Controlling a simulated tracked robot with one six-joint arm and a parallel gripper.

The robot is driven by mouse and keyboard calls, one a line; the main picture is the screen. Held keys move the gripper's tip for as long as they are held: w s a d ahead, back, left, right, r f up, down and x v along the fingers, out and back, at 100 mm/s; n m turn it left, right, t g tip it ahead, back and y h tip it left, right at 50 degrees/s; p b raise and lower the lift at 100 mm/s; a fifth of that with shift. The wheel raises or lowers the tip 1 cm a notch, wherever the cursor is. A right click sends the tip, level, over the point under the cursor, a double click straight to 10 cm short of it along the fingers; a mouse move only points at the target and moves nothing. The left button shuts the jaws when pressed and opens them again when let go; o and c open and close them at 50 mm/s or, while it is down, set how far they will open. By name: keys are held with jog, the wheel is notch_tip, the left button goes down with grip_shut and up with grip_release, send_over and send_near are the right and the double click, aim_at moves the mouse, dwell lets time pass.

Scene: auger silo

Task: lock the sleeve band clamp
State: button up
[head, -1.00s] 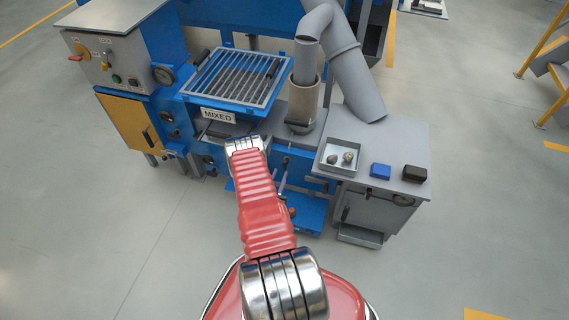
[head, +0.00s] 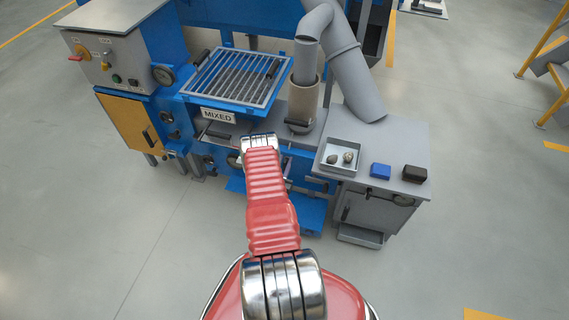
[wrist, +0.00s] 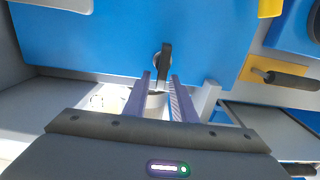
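A beige sleeve (head: 303,100) stands upright around the lower end of the grey pipe in the head view. A dark band or lever piece, probably the band clamp (head: 298,125), sits low on its front; whether it is locked cannot be told. In the wrist view my gripper (wrist: 161,77) has its two fingers apart with no object clearly held. A black lever handle (wrist: 165,60) on a round metal base shows on the blue panel just beyond and between the fingertips. My gripper is hidden behind my arm in the head view.
The grated tray (head: 232,78) and MIXED label (head: 218,115) lie left of the sleeve. A grey cabinet top holds a small tray (head: 328,165), a blue block (head: 380,171) and a black block (head: 414,174). A dark handle on a yellow plate (wrist: 285,80) is right of my fingers.

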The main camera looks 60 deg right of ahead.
grip_shut()
jog(key=shift+a, duration=0.15)
jog(key=shift+s+m, duration=0.1)
jog(key=shift+m, duration=0.2)
jog(key=m, duration=0.2)
jog(key=s+m, duration=0.1)
jog(key=shift+d+f, duration=0.1)
jog(key=shift+d, duration=0.15)
jog(key=m, duration=0.3)
jog(key=s+f+m, duration=0.1)
jog(key=m, duration=0.5)
jog(key=shift+s+d+f, duration=0.15)
jog(key=shift+s+f, duration=0.05)
jog(key=shift+s, duration=0.1)
jog(key=m, duration=0.2)
jog(key=f+m, duration=0.1)
jog(key=m, duration=0.2)
jog(key=shift+s+f+m, duration=0.2)
jog(key=shift+m, duration=0.1)
